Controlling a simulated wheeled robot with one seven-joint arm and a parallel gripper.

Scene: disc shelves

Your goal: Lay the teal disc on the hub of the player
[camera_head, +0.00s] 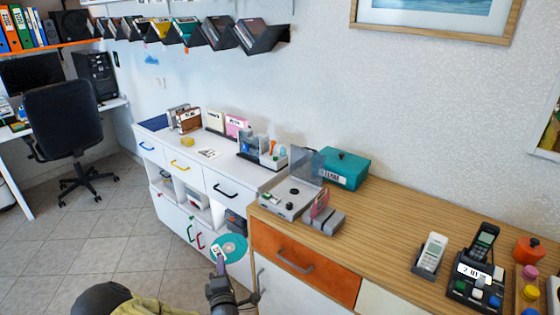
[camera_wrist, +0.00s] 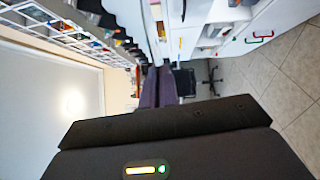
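The teal disc (camera_head: 234,246) is held up in front of the white cabinet in the head view, with a white label near its left edge. My gripper (camera_head: 217,259) is shut on the disc's lower left edge. In the wrist view my two purple fingers (camera_wrist: 157,87) are close together, and the disc cannot be made out between them. The player (camera_head: 285,207) is a grey box at the left end of the wooden counter, with its clear lid (camera_head: 307,165) raised. Its dark hub (camera_head: 294,190) shows on top with no disc on it. The disc is below and left of the player in the picture.
A grey stand with a pink case (camera_head: 320,203) is right of the player, and a teal box (camera_head: 343,169) is behind it. A clear organiser (camera_head: 262,152) stands left on the white cabinet (camera_head: 205,171). Phones (camera_head: 430,254) occupy the counter's right.

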